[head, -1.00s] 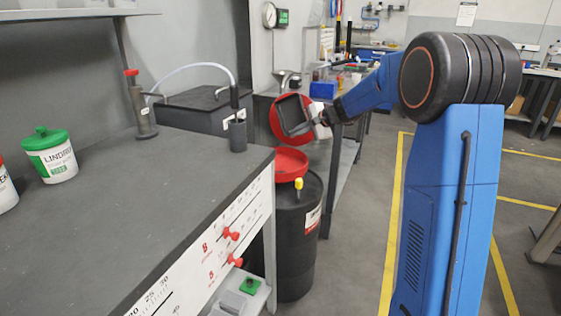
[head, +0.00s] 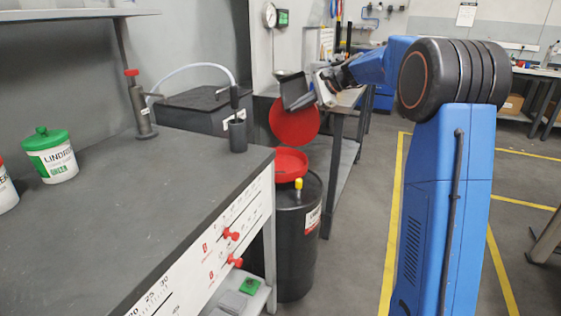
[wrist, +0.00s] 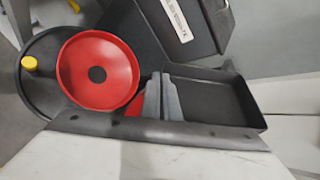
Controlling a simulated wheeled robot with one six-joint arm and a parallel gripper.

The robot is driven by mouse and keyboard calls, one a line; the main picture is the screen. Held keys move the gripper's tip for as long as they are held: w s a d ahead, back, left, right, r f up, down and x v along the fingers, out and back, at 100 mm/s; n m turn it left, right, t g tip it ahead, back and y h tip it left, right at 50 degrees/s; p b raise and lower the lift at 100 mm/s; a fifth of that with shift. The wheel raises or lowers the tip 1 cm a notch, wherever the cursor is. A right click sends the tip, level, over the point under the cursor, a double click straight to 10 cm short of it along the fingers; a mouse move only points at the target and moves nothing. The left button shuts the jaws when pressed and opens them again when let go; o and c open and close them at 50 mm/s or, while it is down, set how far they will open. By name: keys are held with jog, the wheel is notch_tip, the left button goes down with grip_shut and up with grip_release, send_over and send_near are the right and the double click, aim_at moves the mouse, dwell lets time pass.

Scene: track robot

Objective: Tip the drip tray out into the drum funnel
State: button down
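The drip tray (head: 295,91) is a small dark rectangular pan, held tilted in the air above and behind the drum funnel (head: 291,164). My gripper (head: 322,92) is at the tray's right side in the head view. In the wrist view, its grey fingers (wrist: 162,98) are close together at the near end of the tray (wrist: 212,98), shut on it. The funnel (wrist: 98,74) is a round red dish with a dark centre hole, left of the fingers. It sits on the black drum (head: 298,240). I cannot tell whether liquid is in the tray.
The funnel's round red lid (head: 295,122) stands open behind it, just below the tray. A yellow cap (head: 298,184) sticks up from the drum top. A grey workbench (head: 150,190) is at left, a dark box (head: 195,115) behind it. Another bench (head: 345,118) is at right.

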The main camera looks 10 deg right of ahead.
aim_at(305, 83)
jog(key=shift+w+d+r+m+g+y, duration=0.3)
jog(key=shift+w+r+y, duration=0.05)
jog(key=shift+r+y, duration=0.1)
jog(key=w+r, duration=0.1)
jog(key=d+r+m+g+y, duration=0.1)
jog(key=r, duration=0.1)
jog(key=w+d+r+m, duration=0.1)
jog(key=r, duration=0.1)
jog(key=shift+w+d+r+g+y, duration=0.1)
jog(key=shift+w+r+g+y, duration=0.1)
jog(key=shift+w+g+y, duration=0.15)
jog(key=shift+w+d+r+m+g+y, duration=0.5)
jog(key=shift+w+d+g+y, duration=0.05)
jog(key=shift+w+d+y, duration=0.1)
jog(key=shift+w+d+f+m+g+y, duration=0.3)
jog(key=shift+w+d+m+y, duration=0.15)
jog(key=shift+w+m, duration=0.15)
jog(key=shift+d, duration=0.1)
